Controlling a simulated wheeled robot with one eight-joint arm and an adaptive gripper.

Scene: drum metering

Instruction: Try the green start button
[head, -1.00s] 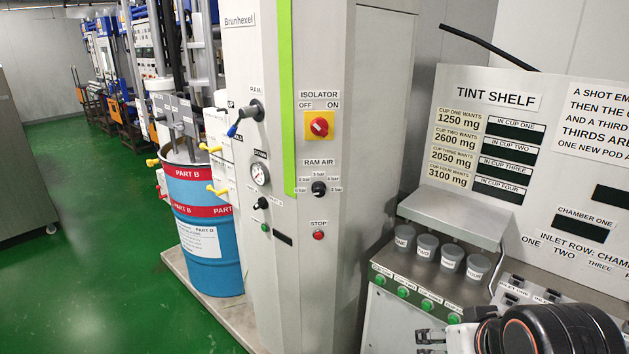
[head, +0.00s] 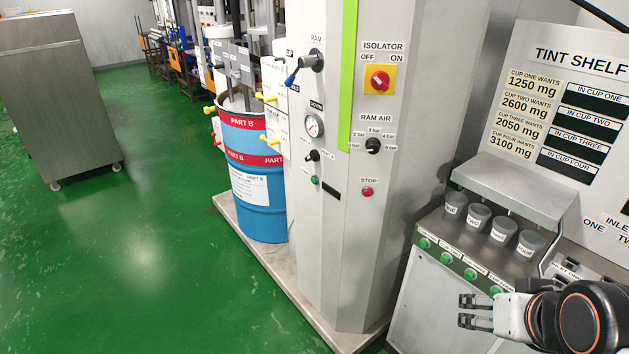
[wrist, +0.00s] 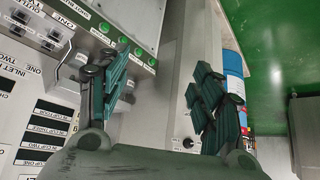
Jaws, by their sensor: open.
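A small green button (head: 314,180) sits on the front of the tall grey Brunhexel cabinet (head: 345,240), below a black knob and left of the red stop button (head: 367,192). Its small label is not legible. Several other green buttons (head: 445,257) run along the tint shelf front under the grey cups; they also show in the wrist view (wrist: 104,27). My gripper (head: 467,310) is open and empty at the lower right, in front of the tint shelf and well apart from the cabinet's green button. Its spread fingers (wrist: 160,78) fill the middle of the wrist view.
A blue Part B drum (head: 262,208) stands left of the cabinet on a low pale plinth (head: 300,295). A grey wheeled cabinet (head: 55,100) stands at the far left. The green floor (head: 140,260) between is clear. The isolator switch (head: 379,80) is above the buttons.

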